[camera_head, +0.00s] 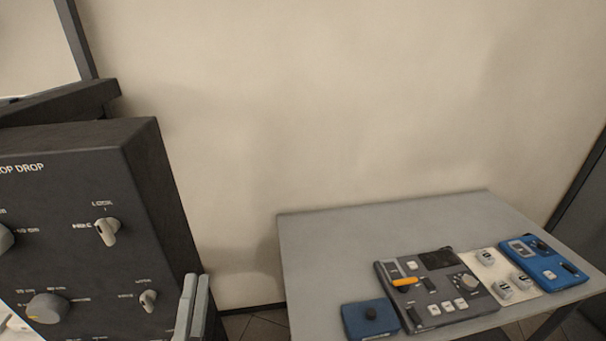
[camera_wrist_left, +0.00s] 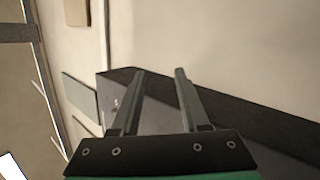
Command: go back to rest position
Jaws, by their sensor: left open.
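My left gripper (camera_head: 196,280) shows at the bottom of the head view, beside the right edge of a dark control cabinet (camera_head: 75,190). Its two grey fingers point up. In the left wrist view the left gripper (camera_wrist_left: 159,72) is open, with nothing between the fingers. The dark surface behind them there looks like the cabinet, but I cannot tell if they touch it. My right gripper is in neither view.
The cabinet's front carries several grey knobs, one a lock knob (camera_head: 107,231). A grey table (camera_head: 350,240) stands at the right. On it lie a dark panel (camera_head: 437,290), a small blue box (camera_head: 370,319) and a blue device (camera_head: 543,262). A bare wall rises behind.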

